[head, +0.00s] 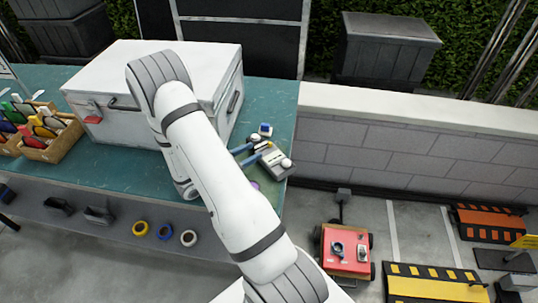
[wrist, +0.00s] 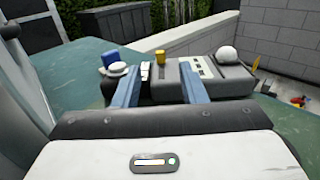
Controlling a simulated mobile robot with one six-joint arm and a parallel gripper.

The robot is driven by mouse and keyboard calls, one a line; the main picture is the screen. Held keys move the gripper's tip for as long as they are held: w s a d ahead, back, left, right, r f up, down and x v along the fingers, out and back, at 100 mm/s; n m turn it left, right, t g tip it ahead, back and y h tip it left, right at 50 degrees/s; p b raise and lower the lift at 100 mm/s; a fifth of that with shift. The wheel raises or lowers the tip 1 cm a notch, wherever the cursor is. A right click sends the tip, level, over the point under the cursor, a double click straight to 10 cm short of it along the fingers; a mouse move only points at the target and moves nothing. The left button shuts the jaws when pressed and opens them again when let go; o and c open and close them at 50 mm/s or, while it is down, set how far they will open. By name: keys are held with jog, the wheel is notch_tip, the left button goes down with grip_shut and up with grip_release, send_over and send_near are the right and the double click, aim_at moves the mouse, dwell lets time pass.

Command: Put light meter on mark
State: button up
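The light meter (head: 272,159) is a grey device with a white dome, lying near the right end of the teal tabletop. It also shows in the wrist view (wrist: 212,72), with its dome at upper right. My gripper (head: 246,154) has two blue fingers pointing at the meter from the left. In the wrist view my gripper (wrist: 160,85) has its fingers well apart, with the right finger overlapping the meter's body. Whether the fingers touch it I cannot tell. A purple patch (head: 255,185) shows beside my arm; whether it is the mark is unclear.
A large white case (head: 105,80) stands on the teal table (head: 200,172). A small blue item (head: 265,129) is behind the meter. A wooden crate of coloured items (head: 48,148) is at left. A red cart (head: 347,250) stands on the ground at lower right.

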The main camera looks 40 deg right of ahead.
aim_at(268, 143)
jog(key=d, duration=0.2)
jog(key=d+p, duration=0.1)
jog(key=d, duration=0.3)
jog(key=shift+s+d, duration=0.1)
jog(key=shift+s, duration=0.2)
grip_shut()
